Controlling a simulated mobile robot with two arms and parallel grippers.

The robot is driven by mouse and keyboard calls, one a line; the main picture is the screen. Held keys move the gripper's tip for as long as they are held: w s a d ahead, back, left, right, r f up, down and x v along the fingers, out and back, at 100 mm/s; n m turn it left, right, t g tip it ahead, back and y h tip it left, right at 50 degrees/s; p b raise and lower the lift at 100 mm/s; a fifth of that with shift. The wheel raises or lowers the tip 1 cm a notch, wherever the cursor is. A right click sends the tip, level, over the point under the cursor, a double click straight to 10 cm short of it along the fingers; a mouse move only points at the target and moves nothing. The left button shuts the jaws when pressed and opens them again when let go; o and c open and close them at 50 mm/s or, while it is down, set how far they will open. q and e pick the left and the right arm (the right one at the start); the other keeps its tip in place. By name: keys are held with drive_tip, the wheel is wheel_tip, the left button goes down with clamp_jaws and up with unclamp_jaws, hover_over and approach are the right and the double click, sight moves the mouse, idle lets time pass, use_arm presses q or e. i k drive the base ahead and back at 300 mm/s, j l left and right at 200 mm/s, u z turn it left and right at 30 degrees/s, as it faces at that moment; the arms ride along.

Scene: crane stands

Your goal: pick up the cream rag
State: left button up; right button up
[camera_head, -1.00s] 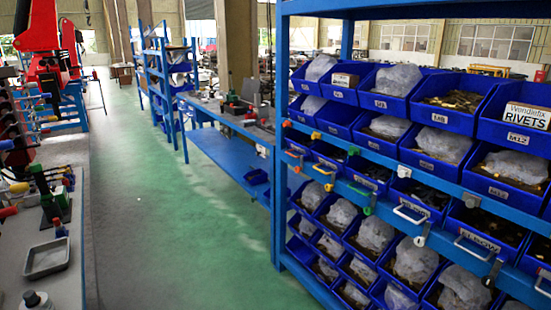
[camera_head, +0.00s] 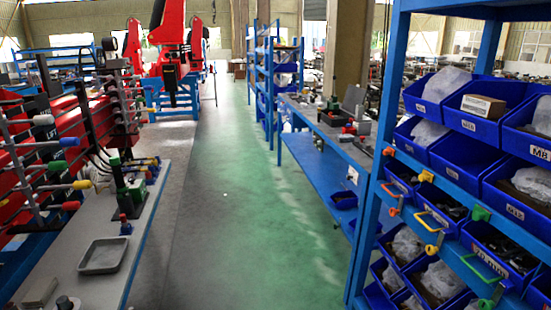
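I cannot make out a cream rag in this view. Neither of my grippers shows. A grey workbench (camera_head: 150,235) runs along the left side. On it lies a shallow grey metal tray (camera_head: 104,256), which looks empty. A flat greyish object (camera_head: 39,292) lies near the bottom left edge; I cannot tell what it is.
A blue shelf rack (camera_head: 372,190) with blue bins of bagged parts stands close on the right. A blue workbench (camera_head: 318,170) with tools is beyond it. Red machines (camera_head: 172,40) stand at the back left. The green floor aisle (camera_head: 240,230) between is clear.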

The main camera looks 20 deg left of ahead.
sight(38, 297)
drive_tip(key=i+u, duration=0.2)
drive_tip(key=u, duration=0.25)
drive_tip(key=i+l+u, duration=0.1)
drive_tip(key=i+u, duration=0.15)
drive_tip(key=u, duration=0.2)
drive_tip(key=i+l+u, duration=0.2)
drive_tip(key=u, duration=0.25)
drive_tip(key=i+l+u, duration=0.15)
drive_tip(key=u, duration=0.3)
